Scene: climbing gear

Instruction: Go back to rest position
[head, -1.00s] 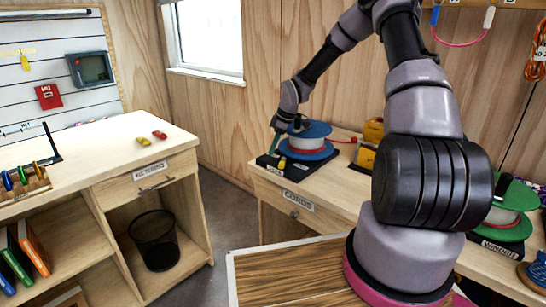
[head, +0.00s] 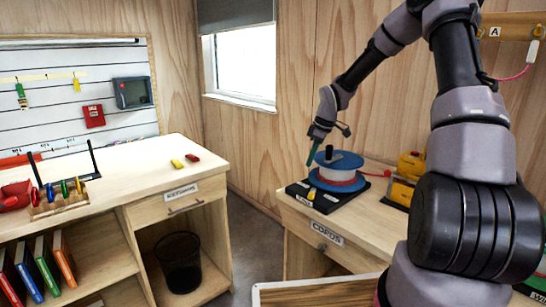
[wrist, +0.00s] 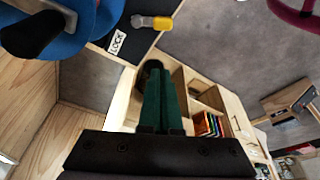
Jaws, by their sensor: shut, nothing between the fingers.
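My gripper (head: 312,152) is at the end of my raised arm, in the air beside and slightly above the blue and white cord spool on the bench. Its green fingers (wrist: 161,100) are together and empty in the wrist view, pointing out over the floor. The spool (head: 338,170) has a red cord and a dark knob on top, and sits on a black base marked LOCK. Its blue rim (wrist: 75,35) fills the upper left of the wrist view.
A yellow-handled piece (wrist: 155,22) lies on the black base. The CORDS bench (head: 375,235) holds a yellow device (head: 408,170). The left counter (head: 110,180) has a rack, and a black bin (head: 180,265) stands under it. Open floor (head: 250,240) lies between.

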